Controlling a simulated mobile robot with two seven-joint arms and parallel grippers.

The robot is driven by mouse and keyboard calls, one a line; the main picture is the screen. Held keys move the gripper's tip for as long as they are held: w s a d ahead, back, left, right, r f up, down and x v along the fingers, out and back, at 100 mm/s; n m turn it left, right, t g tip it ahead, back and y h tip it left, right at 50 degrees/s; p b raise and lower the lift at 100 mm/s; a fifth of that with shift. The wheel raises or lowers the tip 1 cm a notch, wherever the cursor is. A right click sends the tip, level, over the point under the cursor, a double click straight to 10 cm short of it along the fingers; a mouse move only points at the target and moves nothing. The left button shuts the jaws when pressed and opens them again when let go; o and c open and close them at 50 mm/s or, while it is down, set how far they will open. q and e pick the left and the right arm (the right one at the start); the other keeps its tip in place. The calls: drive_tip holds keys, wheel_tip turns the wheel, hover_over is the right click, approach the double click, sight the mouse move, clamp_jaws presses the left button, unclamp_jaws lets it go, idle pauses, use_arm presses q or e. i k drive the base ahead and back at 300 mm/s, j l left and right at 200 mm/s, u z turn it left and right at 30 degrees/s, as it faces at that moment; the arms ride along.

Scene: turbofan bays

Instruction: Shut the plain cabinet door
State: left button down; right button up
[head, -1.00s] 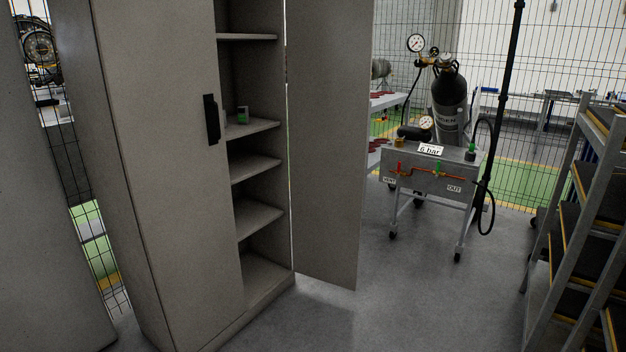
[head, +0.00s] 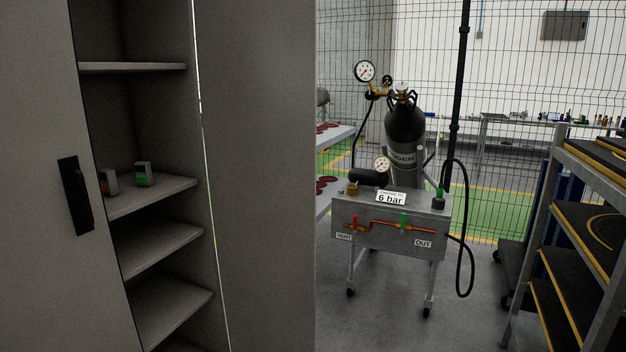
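A tall grey cabinet fills the left of the head view. Its left door (head: 35,190) is shut and carries a black upright handle (head: 75,195). Its plain right door (head: 265,170) stands wide open, with no handle on the face I see. Bare shelves (head: 155,240) show between the two doors, and two small boxes (head: 142,174) sit on one shelf. The lower end of the open door runs out of the picture. Neither of my grippers is in view.
A wheeled test cart (head: 392,222) with a gas cylinder (head: 405,135) and a black hose stands right of the open door. A rack (head: 590,230) with dark shelves is at the far right. A wire mesh fence runs behind. Floor between door, cart and rack is clear.

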sight(257, 60)
drive_tip(key=i+l+z, duration=0.1)
drive_tip(key=i+z, duration=0.3)
drive_tip(key=i, duration=0.85)
drive_tip(key=i+l+u, duration=0.7)
drive_tip(key=i, duration=0.2)
drive_tip(key=j, duration=0.1)
